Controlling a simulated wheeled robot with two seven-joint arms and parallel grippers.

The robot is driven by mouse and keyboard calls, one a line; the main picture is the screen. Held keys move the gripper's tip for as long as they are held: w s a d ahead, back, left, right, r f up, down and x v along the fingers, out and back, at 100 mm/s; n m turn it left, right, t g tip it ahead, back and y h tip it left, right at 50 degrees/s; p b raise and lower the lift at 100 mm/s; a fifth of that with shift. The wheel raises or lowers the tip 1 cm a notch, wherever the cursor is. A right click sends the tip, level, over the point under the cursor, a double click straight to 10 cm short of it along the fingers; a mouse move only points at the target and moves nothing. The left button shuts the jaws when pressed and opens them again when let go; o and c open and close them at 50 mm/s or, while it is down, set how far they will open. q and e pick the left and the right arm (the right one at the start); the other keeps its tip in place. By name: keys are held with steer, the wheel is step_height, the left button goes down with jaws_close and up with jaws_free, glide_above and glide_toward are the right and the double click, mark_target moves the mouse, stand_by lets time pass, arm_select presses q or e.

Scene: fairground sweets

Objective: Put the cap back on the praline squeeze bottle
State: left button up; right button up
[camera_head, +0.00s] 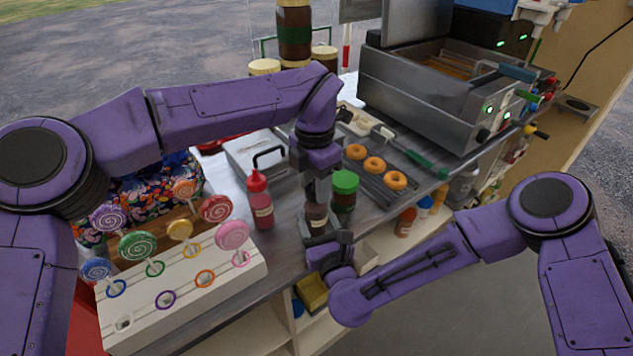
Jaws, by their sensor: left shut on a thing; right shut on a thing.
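The praline squeeze bottle (316,214) is brown and stands upright near the front edge of the counter. My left gripper (318,197) points straight down over the bottle's top and is shut. The cap is hidden between its fingers, so I cannot see whether it touches the bottle. My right gripper (318,238) comes in low from the right and is shut on the lower part of the bottle.
A red squeeze bottle (260,203) stands left of the praline bottle, and a green-lidded jar (344,190) close on its right. A white lollipop stand (190,290) is at the front left. Doughnuts (374,165) lie on a rack behind. A steel fryer (420,100) stands at the back right.

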arm_select(q)
steer(key=m, duration=0.6)
arm_select(e)
steer(key=shift+f, duration=0.1)
arm_select(q)
steer(key=m, duration=0.3)
steer(key=shift+w+m, duration=0.1)
steer(key=shift+m, duration=0.2)
steer(key=m, duration=0.6)
steer(key=shift+m, duration=0.4)
steer(key=o, duration=1.1)
step_height(320, 180, up, 12)
arm_select(e)
steer(key=shift+s, duration=0.1)
steer(key=o, duration=1.6)
